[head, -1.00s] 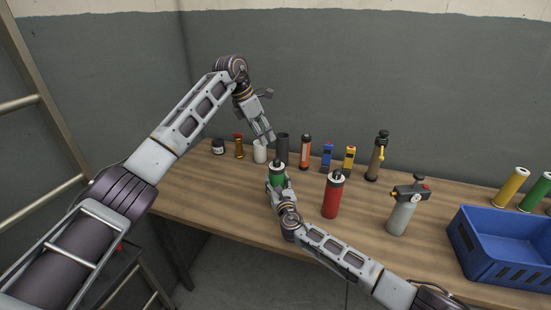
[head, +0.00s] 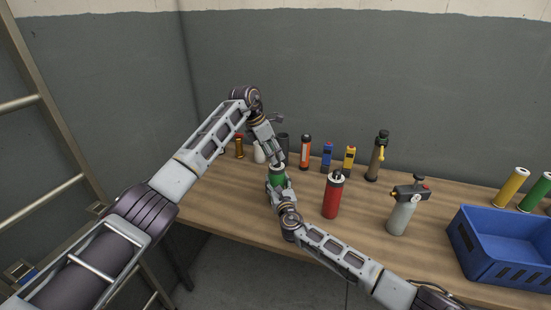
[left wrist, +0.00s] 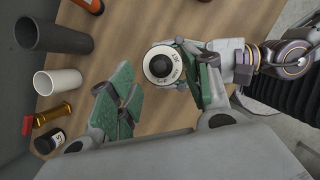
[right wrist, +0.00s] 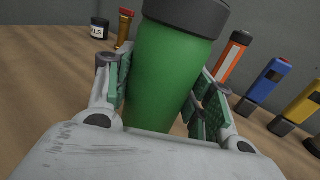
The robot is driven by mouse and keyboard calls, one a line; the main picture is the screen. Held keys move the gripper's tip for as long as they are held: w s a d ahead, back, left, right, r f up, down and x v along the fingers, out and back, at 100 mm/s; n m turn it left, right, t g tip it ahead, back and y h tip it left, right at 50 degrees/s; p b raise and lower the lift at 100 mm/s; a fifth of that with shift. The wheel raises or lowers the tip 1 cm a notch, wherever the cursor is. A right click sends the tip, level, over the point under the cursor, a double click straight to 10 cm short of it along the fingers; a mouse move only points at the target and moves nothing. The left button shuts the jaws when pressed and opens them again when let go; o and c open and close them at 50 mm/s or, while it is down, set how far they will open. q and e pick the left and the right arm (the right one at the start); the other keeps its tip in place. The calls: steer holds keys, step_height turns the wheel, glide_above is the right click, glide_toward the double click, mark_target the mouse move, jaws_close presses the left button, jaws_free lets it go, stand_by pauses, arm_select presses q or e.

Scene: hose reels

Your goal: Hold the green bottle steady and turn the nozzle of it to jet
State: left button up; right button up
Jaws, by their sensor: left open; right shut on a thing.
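The green bottle (head: 277,180) stands upright on the wooden table, and its green body fills the middle of the right wrist view (right wrist: 165,75). My right gripper (head: 278,188) is shut on the bottle's body from the near side. The nozzle (left wrist: 160,64) shows from above in the left wrist view as a round cap with a white lettered ring and a black centre; the lettering is too small to read surely. My left gripper (left wrist: 155,100) is open above the bottle, its fingers pointing down near the nozzle. In the head view the left gripper partly hides the nozzle.
A red bottle (head: 332,196) and a grey spray bottle (head: 402,213) stand to the right. A blue crate (head: 490,270) is at the right end. A white cup (left wrist: 58,82), a dark cylinder (left wrist: 52,36) and several small items line the back.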

arm_select(q)
steer(key=shift+x, duration=1.5)
steer(key=c, duration=1)
steer(key=shift+c, duration=0.2)
